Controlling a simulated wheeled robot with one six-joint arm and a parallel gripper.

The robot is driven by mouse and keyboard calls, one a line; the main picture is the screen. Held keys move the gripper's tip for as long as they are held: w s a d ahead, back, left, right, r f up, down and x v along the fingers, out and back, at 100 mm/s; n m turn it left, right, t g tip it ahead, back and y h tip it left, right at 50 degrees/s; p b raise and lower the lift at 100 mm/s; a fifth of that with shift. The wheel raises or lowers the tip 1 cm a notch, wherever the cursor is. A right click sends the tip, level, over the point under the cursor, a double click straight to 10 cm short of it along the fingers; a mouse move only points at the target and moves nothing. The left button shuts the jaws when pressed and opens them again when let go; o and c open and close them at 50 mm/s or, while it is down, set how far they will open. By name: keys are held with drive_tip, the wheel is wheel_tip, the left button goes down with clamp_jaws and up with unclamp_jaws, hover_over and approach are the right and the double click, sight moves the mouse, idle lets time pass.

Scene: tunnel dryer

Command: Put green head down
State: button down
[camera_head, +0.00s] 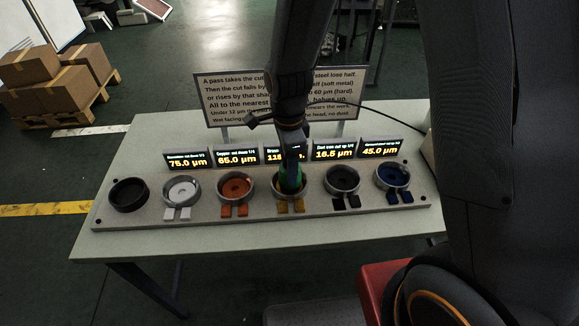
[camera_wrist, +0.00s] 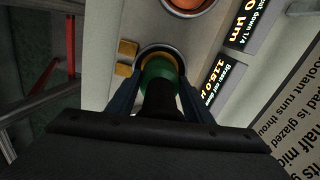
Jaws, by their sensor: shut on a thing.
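The green head (camera_head: 291,183) is upright in my gripper (camera_head: 291,165), over the yellow-lined cup (camera_head: 279,196) in the row. In the wrist view the green head (camera_wrist: 160,72) is between the two fingers of my gripper (camera_wrist: 163,88), inside the outline of the cup's ring (camera_wrist: 143,55). My gripper is shut on the head. Whether the head touches the cup's bottom is hidden. Two yellow pads (camera_wrist: 125,57) lie in front of this cup. A display behind it reads about 115.0 µm in the wrist view (camera_wrist: 216,85).
Other cups stand in the same tray (camera_head: 130,221): an empty black one (camera_head: 129,194), white (camera_head: 182,190), orange (camera_head: 236,188), black (camera_head: 342,181) and blue (camera_head: 392,177). Small displays (camera_head: 187,161) and a sign (camera_head: 225,101) stand behind. The front table strip is clear.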

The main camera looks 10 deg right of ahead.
drive_tip(key=shift+f, duration=0.45)
drive_tip(key=shift+f, duration=0.1)
drive_tip(key=c, duration=0.9)
unclamp_jaws()
wheel_tip(320, 180, up, 12)
drive_tip(key=shift+r+b, duration=0.1)
drive_tip(key=shift+b, duration=0.8)
